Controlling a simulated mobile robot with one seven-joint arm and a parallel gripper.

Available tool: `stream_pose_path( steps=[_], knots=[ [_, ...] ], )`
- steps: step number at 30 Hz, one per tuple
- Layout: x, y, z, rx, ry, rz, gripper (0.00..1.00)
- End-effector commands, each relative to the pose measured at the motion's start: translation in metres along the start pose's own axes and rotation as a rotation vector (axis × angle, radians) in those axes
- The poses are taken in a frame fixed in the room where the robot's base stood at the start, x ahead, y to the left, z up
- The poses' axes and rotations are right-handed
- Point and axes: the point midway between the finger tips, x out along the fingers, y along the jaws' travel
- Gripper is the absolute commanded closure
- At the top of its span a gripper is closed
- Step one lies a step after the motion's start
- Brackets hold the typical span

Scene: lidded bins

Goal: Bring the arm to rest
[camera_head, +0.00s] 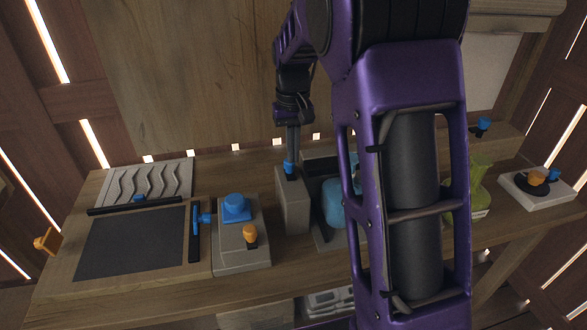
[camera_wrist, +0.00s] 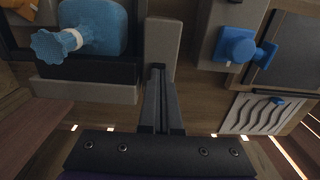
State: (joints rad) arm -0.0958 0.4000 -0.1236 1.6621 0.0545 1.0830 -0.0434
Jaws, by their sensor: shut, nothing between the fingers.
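My purple arm crosses the right middle of the head view and reaches down to the workbench. My gripper (camera_head: 291,160) points down, its narrow dark fingers together with nothing between them. It is over a tall narrow grey block (camera_head: 293,203), and a small blue piece shows at the finger ends. In the wrist view the shut gripper (camera_wrist: 160,72) lies over the end of the same grey block (camera_wrist: 163,40). I cannot tell whether the fingertips touch the block.
A blue rounded object (camera_head: 334,203) stands right of the block, partly behind my arm. Left are a grey box with a blue knob (camera_head: 236,208), a dark panel (camera_head: 130,243) and a wavy plate (camera_head: 150,180). A green vase (camera_head: 480,185) and a white base (camera_head: 537,196) stand right.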

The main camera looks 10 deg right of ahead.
Motion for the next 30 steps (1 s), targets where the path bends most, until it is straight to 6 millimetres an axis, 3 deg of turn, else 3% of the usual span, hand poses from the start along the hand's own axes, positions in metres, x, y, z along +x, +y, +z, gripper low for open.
stream_pose_path(
  steps=[6,22,26,30],
  knots=[
    [-0.020,0.000,0.000,0.000,0.001,0.000,1.00],
    [-0.020,-0.001,0.000,-0.007,0.004,0.006,1.00],
    [-0.027,-0.004,-0.002,-0.063,0.033,0.053,1.00],
    [-0.047,-0.008,-0.005,-0.187,0.104,0.154,1.00]
  ],
)
